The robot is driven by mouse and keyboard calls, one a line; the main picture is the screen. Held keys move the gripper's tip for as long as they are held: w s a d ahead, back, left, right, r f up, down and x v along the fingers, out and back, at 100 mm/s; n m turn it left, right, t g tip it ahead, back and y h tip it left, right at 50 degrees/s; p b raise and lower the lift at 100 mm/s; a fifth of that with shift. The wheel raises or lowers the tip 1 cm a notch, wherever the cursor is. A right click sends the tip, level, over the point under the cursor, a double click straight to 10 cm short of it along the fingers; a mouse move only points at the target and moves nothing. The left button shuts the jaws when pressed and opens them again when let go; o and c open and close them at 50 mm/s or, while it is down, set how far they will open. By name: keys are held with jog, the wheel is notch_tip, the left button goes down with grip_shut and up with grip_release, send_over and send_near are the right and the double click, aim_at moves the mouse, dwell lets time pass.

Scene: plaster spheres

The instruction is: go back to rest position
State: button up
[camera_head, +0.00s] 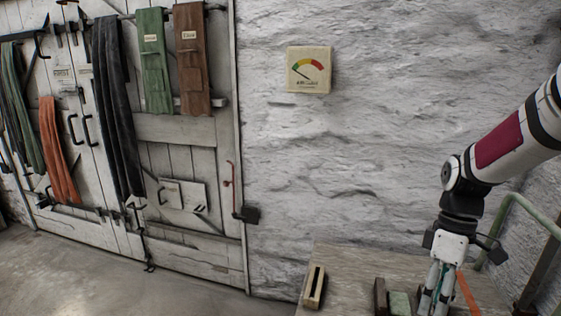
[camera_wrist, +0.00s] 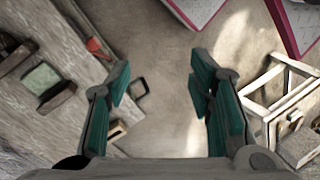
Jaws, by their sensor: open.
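My gripper (camera_head: 436,288) hangs from my arm on the right of the head view, pointing down in front of the worktop, with its lower end at the picture's bottom edge. In the wrist view my gripper (camera_wrist: 158,92) shows two teal-padded fingers spread wide apart.
In the head view the wooden worktop (camera_head: 350,259) bears a slotted wooden block (camera_head: 314,287), a dark block (camera_head: 380,297), a green block (camera_head: 401,304) and an orange strip (camera_head: 467,294). A green rail (camera_head: 497,222) stands at right. A pale frame (camera_wrist: 262,100) shows in the wrist view.

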jog(key=s+a+r+m+t+h+p, duration=0.1)
jog(key=s+a+r+m+t+p, duration=0.3)
jog(key=s+a+r, duration=0.9)
jog(key=shift+s+a+r+m+t+h+p, duration=0.15)
jog(key=shift+s+r+m+t+h+p, duration=0.2)
jog(key=shift+s+r+m+t, duration=1.45)
jog(key=shift+s+r+m+g, duration=0.15)
jog(key=shift+r+m+g, duration=0.15)
jog(key=shift+r, duration=0.1)
